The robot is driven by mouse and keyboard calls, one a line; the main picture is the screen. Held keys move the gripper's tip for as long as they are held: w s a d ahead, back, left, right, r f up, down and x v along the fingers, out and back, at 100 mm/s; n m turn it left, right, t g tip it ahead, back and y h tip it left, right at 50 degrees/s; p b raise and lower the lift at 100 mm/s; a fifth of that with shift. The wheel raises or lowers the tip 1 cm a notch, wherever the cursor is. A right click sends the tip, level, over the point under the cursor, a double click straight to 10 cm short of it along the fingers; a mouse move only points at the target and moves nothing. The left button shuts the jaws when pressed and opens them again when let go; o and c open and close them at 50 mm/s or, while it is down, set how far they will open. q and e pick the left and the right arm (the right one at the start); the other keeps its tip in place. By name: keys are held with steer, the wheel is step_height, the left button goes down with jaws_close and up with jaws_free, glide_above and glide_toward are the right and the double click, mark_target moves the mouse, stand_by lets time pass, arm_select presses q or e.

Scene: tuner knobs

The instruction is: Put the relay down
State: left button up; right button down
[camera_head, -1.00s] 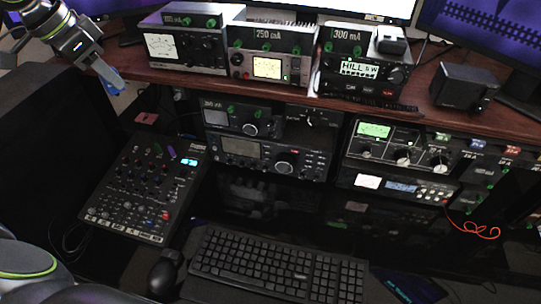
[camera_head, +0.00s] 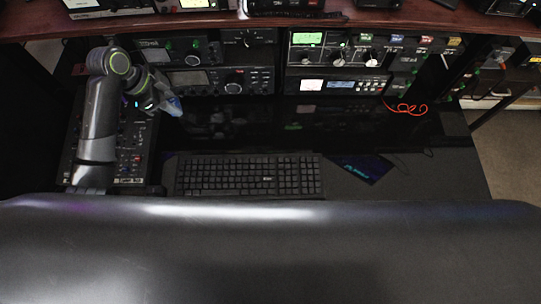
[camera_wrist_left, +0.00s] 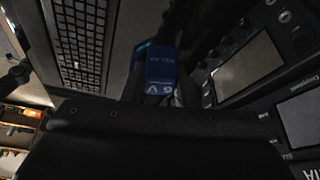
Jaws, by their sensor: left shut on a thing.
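The relay is a small blue block with white print. It shows in the left wrist view (camera_wrist_left: 160,72), between the fingers of my left gripper (camera_wrist_left: 158,88). In the head view the relay (camera_head: 173,106) is a small light-blue shape at the tip of my left gripper (camera_head: 165,98). My left gripper is shut on it, beside the mixer's right edge and in front of the lower radios. The gap between the relay and the dark desk cannot be judged. My right gripper is not in view.
A black keyboard (camera_head: 250,176) lies on the desk to the front right. A mixer (camera_head: 133,150) is partly hidden by my left arm. Stacked radios (camera_head: 222,80) stand behind. A red cable (camera_head: 405,107) lies at the right. The dark desk (camera_head: 250,125) between radios and keyboard looks clear.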

arm_select(q)
steer(key=s+d+f+m+g+p, duration=0.1)
steer(key=s+d+f+m, duration=0.15)
steer(key=d, duration=0.45)
steer(key=s+d+f+m+p, duration=0.1)
steer(key=s+d+p, duration=0.15)
steer(key=d, duration=0.45)
glide_toward(241, 152)
steer(key=shift+x, duration=2.05)
steer(key=shift+a+f, duration=0.1)
steer(key=shift+f, duration=0.05)
steer(key=o, duration=1)
